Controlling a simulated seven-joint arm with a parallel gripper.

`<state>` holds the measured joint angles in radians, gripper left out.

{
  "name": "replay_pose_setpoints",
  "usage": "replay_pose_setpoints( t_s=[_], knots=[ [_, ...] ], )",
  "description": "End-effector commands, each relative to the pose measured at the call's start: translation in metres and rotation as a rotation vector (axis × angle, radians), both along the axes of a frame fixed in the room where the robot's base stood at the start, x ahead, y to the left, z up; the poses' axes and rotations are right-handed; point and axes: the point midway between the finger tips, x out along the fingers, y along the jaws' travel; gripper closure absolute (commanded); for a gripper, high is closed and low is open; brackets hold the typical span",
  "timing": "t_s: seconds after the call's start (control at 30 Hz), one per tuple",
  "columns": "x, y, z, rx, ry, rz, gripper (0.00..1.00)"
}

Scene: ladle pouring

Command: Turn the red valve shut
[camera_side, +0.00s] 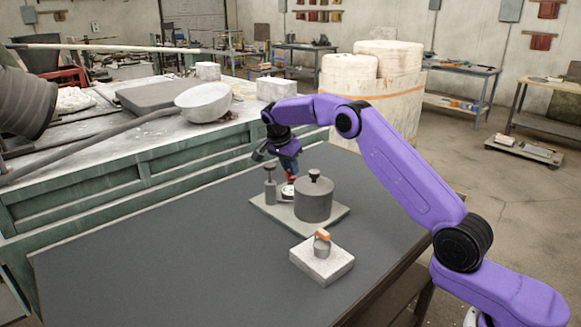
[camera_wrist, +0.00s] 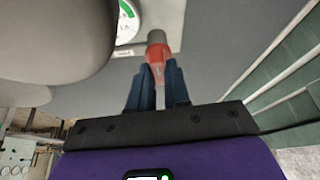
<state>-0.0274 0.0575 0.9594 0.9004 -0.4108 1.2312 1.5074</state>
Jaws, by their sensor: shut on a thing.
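The red valve (camera_wrist: 157,52) is a small red handle with a grey end, seen in the wrist view between the tips of my blue fingers. My gripper (camera_wrist: 158,72) is shut on it, with one finger on each side. In the side view my gripper (camera_side: 290,168) reaches down from above to the back of a grey base plate (camera_side: 318,226). There the red valve (camera_side: 291,178) shows only as a small patch of red under the fingers. How far the valve is turned cannot be told.
A grey lidded cylinder (camera_side: 313,202) stands close right of my gripper, a grey post (camera_side: 270,188) left. A white gauge (camera_side: 288,192) with green marks sits between them. A pale block (camera_side: 321,265) with an orange-topped knob lies in front. The dark tabletop at left is clear.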

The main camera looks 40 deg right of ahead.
Motion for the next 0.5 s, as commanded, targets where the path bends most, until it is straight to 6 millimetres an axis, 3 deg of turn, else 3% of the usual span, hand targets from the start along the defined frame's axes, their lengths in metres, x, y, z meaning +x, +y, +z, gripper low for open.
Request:
replay_pose_setpoints(
  t_s=[0.5],
  knots=[
    [0.0011, 0.0007, 0.0004, 0.002, -0.002, -0.145, 1.0]
  ],
)
